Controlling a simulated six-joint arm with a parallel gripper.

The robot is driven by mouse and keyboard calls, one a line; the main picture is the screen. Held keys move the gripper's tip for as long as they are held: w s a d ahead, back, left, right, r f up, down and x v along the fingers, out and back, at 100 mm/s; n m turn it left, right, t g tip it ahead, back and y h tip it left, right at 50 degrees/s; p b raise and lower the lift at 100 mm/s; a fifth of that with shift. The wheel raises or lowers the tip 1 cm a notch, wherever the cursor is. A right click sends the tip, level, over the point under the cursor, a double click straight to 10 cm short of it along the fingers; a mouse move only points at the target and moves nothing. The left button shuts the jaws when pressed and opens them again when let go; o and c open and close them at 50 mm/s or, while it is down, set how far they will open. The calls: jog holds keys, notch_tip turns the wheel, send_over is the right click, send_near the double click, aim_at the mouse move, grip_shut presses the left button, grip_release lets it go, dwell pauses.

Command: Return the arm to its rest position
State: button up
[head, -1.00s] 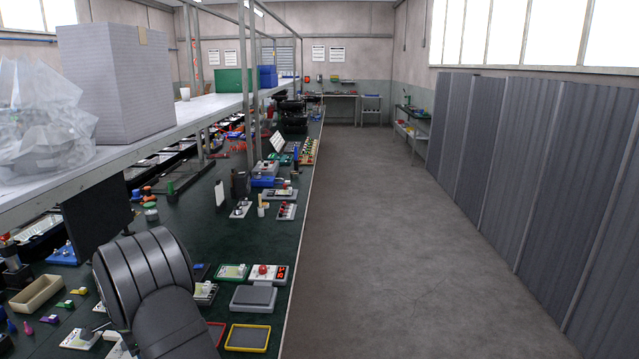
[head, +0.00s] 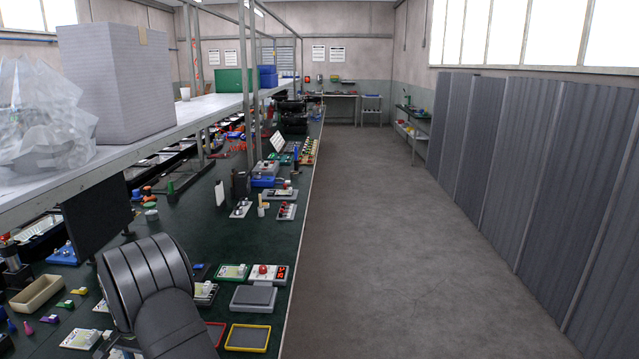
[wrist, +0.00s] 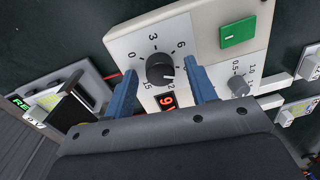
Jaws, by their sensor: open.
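In the wrist view my gripper (wrist: 160,92) has its two blue fingers apart, with nothing held between them. Past the fingertips is a white power supply panel (wrist: 205,55) with a black dial (wrist: 160,69), a red digit display and a green switch (wrist: 239,32). The dial shows in the gap between the fingers; whether the fingers touch the panel I cannot tell. In the head view my dark arm covers the lower left of the bench, and my gripper is hidden there.
The green bench (head: 240,287) holds many small devices. A yellow-rimmed tray (head: 248,338), a grey-topped box (head: 254,298) and a beige bin (head: 37,294) lie near my arm. A shelf (head: 150,135) with a large grey box (head: 117,80) runs above. The floor at right is clear.

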jog(key=n, duration=1)
dwell(0.5)
jog(key=o, duration=1)
jog(key=shift+o, duration=0.3)
jog(key=shift+n+g, duration=0.3)
jog(key=s+n+t+h, duration=0.1)
jog(key=s+n, duration=0.1)
jog(key=s+d+n+h, duration=0.1)
jog(key=s+n+h, duration=0.1)
jog(key=n, duration=0.1)
jog(key=s+r+n+t+h, duration=0.1)
jog(key=n+h, duration=0.1)
jog(key=n, duration=0.1)
jog(key=shift+s+d+t, duration=0.25)
jog(key=shift+s+t, duration=0.05)
jog(key=shift+s, duration=0.1)
jog(key=s+a+r+n+t+h, duration=0.1)
jog(key=s+r+n+t+h, duration=0.3)
jog(key=r+n+t, duration=0.3)
jog(key=w+d+f+n, duration=0.2)
jog(key=w+d+f, duration=0.2)
jog(key=w+d, duration=0.2)
jog(key=shift+f+h, duration=0.15)
jog(key=shift+h, duration=0.15)
